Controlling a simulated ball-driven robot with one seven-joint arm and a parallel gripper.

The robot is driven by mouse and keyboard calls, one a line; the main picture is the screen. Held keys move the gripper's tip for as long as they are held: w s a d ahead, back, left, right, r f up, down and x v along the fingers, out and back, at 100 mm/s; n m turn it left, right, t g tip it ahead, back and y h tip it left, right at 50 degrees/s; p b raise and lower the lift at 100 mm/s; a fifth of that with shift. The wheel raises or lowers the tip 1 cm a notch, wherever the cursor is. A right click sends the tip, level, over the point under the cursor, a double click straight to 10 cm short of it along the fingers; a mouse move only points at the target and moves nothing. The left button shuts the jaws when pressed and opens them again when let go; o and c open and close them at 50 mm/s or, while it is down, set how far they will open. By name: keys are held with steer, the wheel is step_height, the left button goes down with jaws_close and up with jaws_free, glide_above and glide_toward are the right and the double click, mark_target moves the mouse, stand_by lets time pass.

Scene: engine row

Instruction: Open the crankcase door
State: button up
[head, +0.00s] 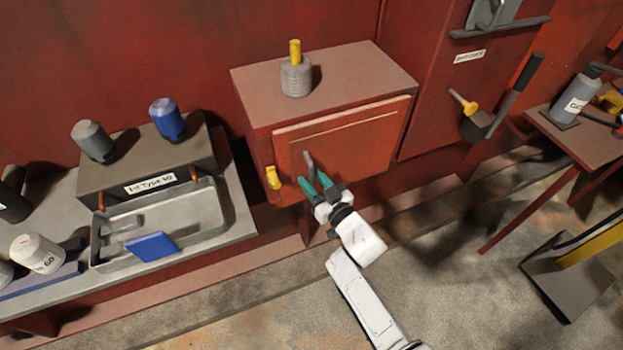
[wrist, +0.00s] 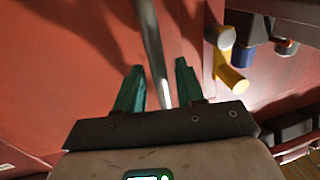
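The crankcase door (head: 350,143) is a red panel on the front of a red box in the head view; it looks shut. A grey bar handle (head: 308,162) sticks out near its left side. A yellow latch (head: 272,178) sits at the box's left edge, beside the door; yellow parts (wrist: 232,80) also show at right in the wrist view. My gripper (head: 316,186), with green fingers, is at the handle. In the wrist view the handle (wrist: 152,45) runs between the fingers (wrist: 158,85), with a gap visible on both sides. The gripper is open.
A grey ribbed part with a yellow top (head: 296,76) stands on the box (head: 352,75). A bench (head: 238,212) with a grey tray and bottles is at left. A black lever (head: 510,95) and a red table (head: 570,140) are at right.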

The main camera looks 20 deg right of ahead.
steer(key=shift+w+a, duration=0.1)
steer(key=shift+w, duration=0.35)
jaws_close()
stand_by(0.4)
